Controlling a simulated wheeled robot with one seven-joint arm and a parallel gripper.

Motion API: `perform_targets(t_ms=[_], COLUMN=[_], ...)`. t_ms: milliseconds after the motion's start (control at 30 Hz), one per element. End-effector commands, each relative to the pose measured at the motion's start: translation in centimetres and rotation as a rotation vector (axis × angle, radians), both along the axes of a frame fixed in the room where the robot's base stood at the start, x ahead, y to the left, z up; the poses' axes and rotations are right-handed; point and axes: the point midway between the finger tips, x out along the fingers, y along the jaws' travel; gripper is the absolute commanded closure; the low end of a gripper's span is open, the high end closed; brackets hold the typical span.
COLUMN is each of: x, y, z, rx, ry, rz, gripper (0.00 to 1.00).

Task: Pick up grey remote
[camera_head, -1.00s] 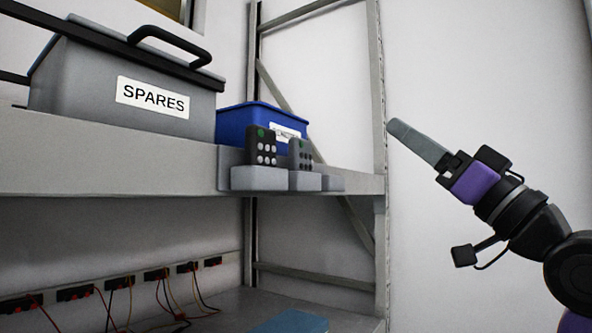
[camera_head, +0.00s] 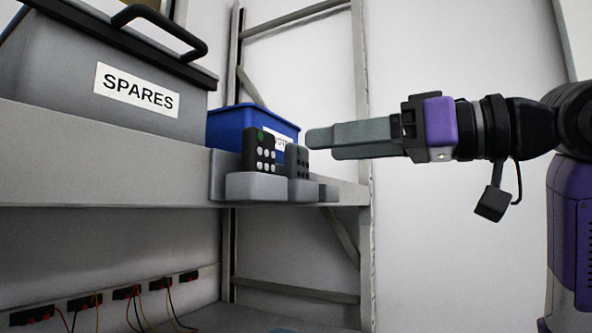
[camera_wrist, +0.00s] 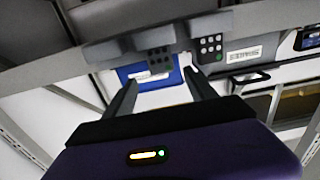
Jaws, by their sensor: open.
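The grey remote (camera_head: 298,163) stands upright in a small grey holder (camera_head: 302,192) on the front edge of the shelf. It shows upside down in the wrist view (camera_wrist: 158,60). My gripper (camera_head: 322,146) is open and empty, to the right of the grey remote in the head view, its fingers pointing left. In the wrist view my two fingers (camera_wrist: 159,80) reach towards the grey remote, which lies beyond the space between them. I see no contact. A black remote (camera_head: 260,148) with pale buttons and a green one stands in the neighbouring holder (camera_head: 255,187).
A blue bin (camera_head: 225,126) stands close behind the remotes. A grey SPARES bin (camera_head: 60,75) with a dark handle is further left on the shelf (camera_head: 90,155). A rack upright (camera_head: 362,240) stands behind my gripper. Sockets with wires (camera_head: 125,293) are below.

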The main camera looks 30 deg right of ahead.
Motion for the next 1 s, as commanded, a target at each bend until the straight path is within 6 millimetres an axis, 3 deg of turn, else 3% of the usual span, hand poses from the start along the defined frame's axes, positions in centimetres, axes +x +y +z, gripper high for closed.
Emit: perform_targets(t_ms=[500,767,1000], x=[4.6,4.9,4.8], y=[3.9,4.0,4.0], z=[0.1,0.0,0.0], rx=[0.002,0.002,0.002], ry=[-0.001,-0.003,-0.003], rz=[0.001,-0.001,-0.001], gripper=[0.35,0.35,0.78])
